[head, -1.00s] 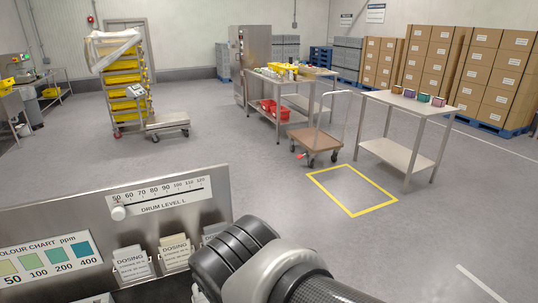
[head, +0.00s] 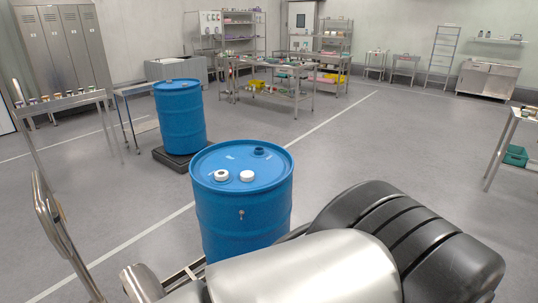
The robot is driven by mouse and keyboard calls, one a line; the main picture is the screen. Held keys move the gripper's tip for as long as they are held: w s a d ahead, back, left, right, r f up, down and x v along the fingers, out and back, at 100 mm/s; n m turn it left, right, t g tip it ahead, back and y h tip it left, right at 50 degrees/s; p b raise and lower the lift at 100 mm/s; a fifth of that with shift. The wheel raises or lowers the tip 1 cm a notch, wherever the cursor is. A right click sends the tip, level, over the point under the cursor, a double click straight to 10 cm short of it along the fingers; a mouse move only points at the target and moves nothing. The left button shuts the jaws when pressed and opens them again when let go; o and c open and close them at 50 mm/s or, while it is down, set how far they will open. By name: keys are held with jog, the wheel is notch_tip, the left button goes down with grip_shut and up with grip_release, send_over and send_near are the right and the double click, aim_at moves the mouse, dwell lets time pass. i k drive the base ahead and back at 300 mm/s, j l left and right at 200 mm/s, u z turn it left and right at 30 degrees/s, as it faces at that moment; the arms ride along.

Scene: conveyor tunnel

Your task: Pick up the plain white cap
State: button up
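A blue drum (head: 243,215) stands upright in the middle of the head view. On its lid lies a plain white cap (head: 247,176), right of centre near the front. Just left of it lies another white cap (head: 221,175) with a dark middle; the two are apart. A dark round fitting (head: 259,152) sits toward the back of the lid. My arm fills the lower right in front of the drum and hides part of its lower side. My gripper is not in view.
A second blue drum (head: 180,120) stands on a low dark platform (head: 172,160) behind left. A narrow bench with small jars (head: 60,97) and grey lockers (head: 64,50) are at left. Work tables (head: 272,70) stand farther back. Open floor (head: 400,140) lies to the right.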

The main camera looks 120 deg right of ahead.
aim_at(247, 176)
jog(key=z, duration=3.95)
